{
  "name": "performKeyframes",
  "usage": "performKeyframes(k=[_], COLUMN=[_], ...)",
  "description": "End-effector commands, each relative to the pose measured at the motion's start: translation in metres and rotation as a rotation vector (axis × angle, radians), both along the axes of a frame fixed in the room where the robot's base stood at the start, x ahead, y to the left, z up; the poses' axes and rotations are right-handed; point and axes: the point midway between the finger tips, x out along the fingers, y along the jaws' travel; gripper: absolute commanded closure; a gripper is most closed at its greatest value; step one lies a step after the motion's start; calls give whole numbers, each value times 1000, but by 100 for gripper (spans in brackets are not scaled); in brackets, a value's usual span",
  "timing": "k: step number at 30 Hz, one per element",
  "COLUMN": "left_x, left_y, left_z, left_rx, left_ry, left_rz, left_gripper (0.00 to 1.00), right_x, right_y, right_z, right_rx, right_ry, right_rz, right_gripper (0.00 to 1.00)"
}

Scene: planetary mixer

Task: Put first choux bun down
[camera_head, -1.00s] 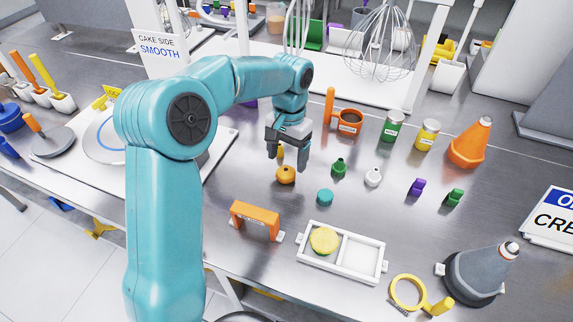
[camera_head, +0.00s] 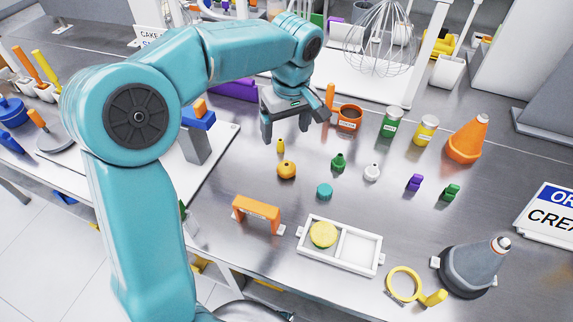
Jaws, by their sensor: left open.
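A round, pale yellow bun-like piece (camera_head: 323,234), which looks like the choux bun, lies in the left compartment of a white two-part tray (camera_head: 345,265). The tray's right compartment is empty. My left gripper (camera_head: 296,128) is open and empty, pointing down above the steel table, farther back than the tray and well apart from the bun. Its fingers are behind a small orange knob-like piece (camera_head: 286,170) and a small yellow piece (camera_head: 281,146). My right gripper is not in view.
Small teal (camera_head: 324,191), green (camera_head: 338,162), white (camera_head: 372,173) and purple (camera_head: 414,183) pieces stand around the middle. An orange bracket (camera_head: 257,213) is left of the tray, a yellow ring (camera_head: 404,284) and grey cone (camera_head: 475,267) right. A brown pot (camera_head: 349,119) stands near the gripper.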

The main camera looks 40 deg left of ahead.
Motion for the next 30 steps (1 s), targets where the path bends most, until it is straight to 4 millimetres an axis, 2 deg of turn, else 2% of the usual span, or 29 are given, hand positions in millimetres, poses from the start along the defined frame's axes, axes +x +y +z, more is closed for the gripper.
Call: performKeyframes(k=[1,4,15,18,23,30], left_x=[-5,-6,-1,0,1,6], left_y=[-5,-8,0,2,2,2], left_z=[14,16,-66,-80,-90,-127], left_rx=[6,5,4,4,4,4], left_ry=[-17,-38,-34,-35,-36,-34], left_rz=[-23,-35,-37,-38,-38,-38], left_gripper=[17,17,17,17,17,17], right_x=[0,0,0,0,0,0], right_y=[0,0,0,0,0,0], right_z=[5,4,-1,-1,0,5], right_rx=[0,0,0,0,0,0], right_ry=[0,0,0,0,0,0], right_rz=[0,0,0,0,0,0], right_gripper=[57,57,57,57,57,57])
